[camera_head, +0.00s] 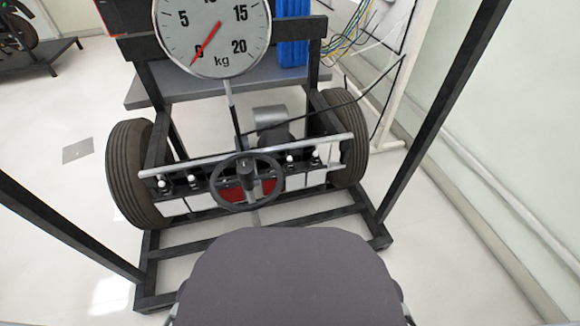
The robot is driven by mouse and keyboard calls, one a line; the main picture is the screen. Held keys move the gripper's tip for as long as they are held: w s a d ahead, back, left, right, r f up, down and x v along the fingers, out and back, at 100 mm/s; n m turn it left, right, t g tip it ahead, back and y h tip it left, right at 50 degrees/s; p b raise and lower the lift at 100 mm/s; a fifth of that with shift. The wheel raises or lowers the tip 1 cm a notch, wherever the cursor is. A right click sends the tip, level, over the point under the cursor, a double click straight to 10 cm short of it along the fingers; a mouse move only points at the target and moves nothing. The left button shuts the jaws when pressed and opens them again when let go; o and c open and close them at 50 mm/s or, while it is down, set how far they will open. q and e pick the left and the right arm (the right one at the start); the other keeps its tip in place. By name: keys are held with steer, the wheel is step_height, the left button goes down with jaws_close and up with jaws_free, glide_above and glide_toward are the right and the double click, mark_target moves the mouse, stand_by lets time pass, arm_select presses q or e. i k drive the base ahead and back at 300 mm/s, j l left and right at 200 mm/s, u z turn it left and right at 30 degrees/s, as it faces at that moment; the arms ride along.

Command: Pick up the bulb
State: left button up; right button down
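Several small white bulb-like pieces sit in dark holders along the front bar of the chassis rig. Two are left of the steering wheel (247,182), at the far left (161,184) and beside it (192,179). Two more are right of the wheel, one nearer (289,158) and one farther right (315,154). They are too small to make out in detail, and I cannot tell which one the task means. Neither of my grippers shows in the head view.
The chassis rig has a left tyre (138,172), a right tyre (348,140) and a black floor frame (265,222). A round kg dial (214,36) stands above it. A blue ribbed part (292,40) and loose cables (365,25) are behind. Pale floor lies open at left.

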mark_target(289, 161)
steer(key=l, duration=1.05)
steer(key=k+l, duration=0.15)
steer(key=l, duration=0.9)
